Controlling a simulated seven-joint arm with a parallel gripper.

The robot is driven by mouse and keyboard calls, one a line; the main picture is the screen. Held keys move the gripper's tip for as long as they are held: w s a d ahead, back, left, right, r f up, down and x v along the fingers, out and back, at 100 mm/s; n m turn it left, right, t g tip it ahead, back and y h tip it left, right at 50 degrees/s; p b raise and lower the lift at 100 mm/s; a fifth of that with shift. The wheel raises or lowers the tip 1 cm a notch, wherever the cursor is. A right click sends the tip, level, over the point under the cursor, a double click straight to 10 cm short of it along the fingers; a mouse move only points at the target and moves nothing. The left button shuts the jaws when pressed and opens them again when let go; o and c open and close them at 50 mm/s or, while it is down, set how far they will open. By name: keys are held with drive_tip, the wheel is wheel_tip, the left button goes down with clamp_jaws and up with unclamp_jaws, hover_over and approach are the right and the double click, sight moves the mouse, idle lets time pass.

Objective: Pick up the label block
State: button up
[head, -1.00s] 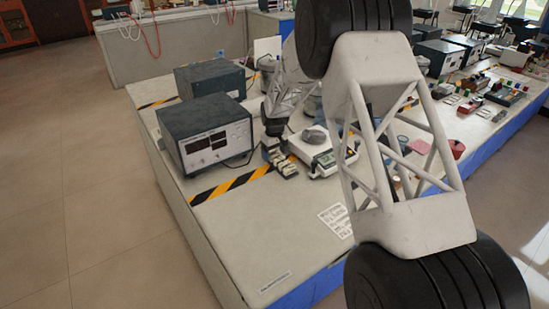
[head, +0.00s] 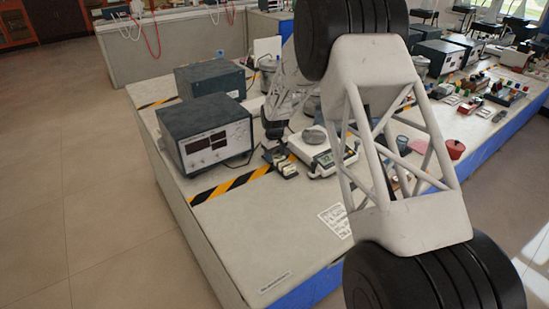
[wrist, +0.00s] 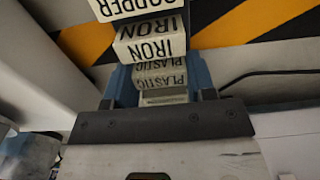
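A row of small white label blocks lies on the bench; in the wrist view I read COPPER (wrist: 128,7), IRON (wrist: 150,46) and PLASTIC (wrist: 160,75). A further block (wrist: 163,97) sits closest to my palm, its lettering hidden. My gripper (wrist: 160,82) has its two blue fingers apart, one on each side of the PLASTIC block and the closest block. I cannot see clearly whether the fingers touch them. In the head view the blocks (head: 287,170) show just in front of my gripper (head: 274,155), partly hidden by it.
A power supply box (head: 207,135) stands left of the gripper. A white scale (head: 318,160) with a grey stone (head: 314,135) stands close on the right. Yellow-black tape (head: 230,186) crosses the bench.

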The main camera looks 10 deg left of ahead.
sight(275, 154)
drive_tip(key=shift+c, duration=1.3)
drive_tip(key=shift+r, duration=0.1)
drive_tip(key=shift+r, duration=1.35)
drive_tip(key=shift+s+r, duration=0.15)
drive_tip(key=shift+r, duration=0.2)
drive_tip(key=s+d, duration=0.2)
drive_tip(key=s, duration=0.3)
drive_tip(key=s+d+r, duration=0.1)
drive_tip(key=s+d, duration=0.1)
drive_tip(key=s, duration=0.2)
drive_tip(key=s+d, duration=0.2)
drive_tip(key=s, duration=0.3)
drive_tip(key=shift+s+r, duration=0.15)
drive_tip(key=shift+s, duration=0.15)
drive_tip(key=shift+w, duration=0.1)
